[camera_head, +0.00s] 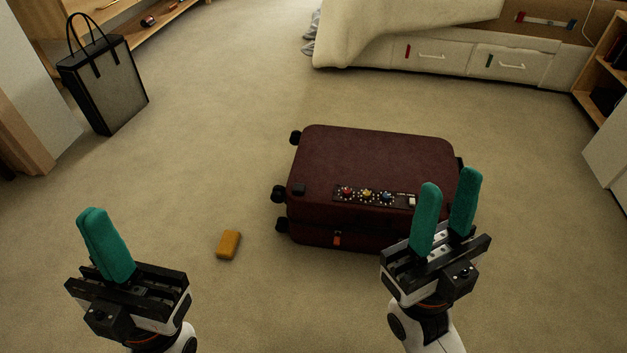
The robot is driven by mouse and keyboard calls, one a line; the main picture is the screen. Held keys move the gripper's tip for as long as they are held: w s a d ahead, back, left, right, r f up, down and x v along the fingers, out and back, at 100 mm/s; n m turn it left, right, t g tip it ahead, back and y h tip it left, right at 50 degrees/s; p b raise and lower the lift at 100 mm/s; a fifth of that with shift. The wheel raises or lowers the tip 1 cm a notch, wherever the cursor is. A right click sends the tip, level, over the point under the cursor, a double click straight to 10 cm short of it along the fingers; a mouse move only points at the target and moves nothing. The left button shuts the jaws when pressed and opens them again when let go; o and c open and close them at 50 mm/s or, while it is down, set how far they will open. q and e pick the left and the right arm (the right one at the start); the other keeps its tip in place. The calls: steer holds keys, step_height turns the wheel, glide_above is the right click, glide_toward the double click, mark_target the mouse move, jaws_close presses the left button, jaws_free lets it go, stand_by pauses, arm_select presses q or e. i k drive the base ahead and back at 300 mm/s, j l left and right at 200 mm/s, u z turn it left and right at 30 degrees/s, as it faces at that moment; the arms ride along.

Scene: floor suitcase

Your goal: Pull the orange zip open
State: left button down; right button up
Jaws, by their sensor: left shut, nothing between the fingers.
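A dark red suitcase (375,155) lies flat on the carpet, its wheels to the left. A small orange zip pull (337,238) shows on its near side, left of the middle. A lock panel with coloured dials (367,194) sits on the near part of its top. My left gripper (105,245) is shut and empty, at the lower left, well apart from the suitcase. My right gripper (443,215) is open, its teal fingers apart with nothing visible between them. It overlaps the suitcase's near right corner in the view and hides part of it; contact cannot be told.
An orange-yellow block (229,245) lies on the carpet left of the suitcase. A grey handbag (103,88) stands at the upper left. A bed with drawers (430,58) is at the back, and shelves (603,70) are at the right. The carpet between my grippers is mostly clear.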

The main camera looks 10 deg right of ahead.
mark_target(337, 238)
steer(key=l+u, duration=0.3)
steer(key=l, duration=0.2)
steer(key=i+l+u, duration=0.1)
steer(key=l+u, duration=0.15)
steer(key=l, duration=0.3)
steer(key=l+u, duration=0.3)
steer(key=l, duration=0.2)
steer(key=k+l+u, duration=0.15)
steer(key=l+u, duration=0.15)
steer(key=l, duration=0.2)
steer(key=k+l+u, duration=0.25)
steer(key=l, duration=0.25)
steer(key=k+l, duration=0.1)
steer(key=l, duration=0.35)
steer(key=k+l, duration=0.1)
steer(key=l, duration=0.35)
steer(key=k+l, duration=0.15)
steer(key=l, duration=0.3)
steer(key=k+l, duration=0.1)
steer(key=l, duration=0.35)
steer(key=u, duration=0.05)
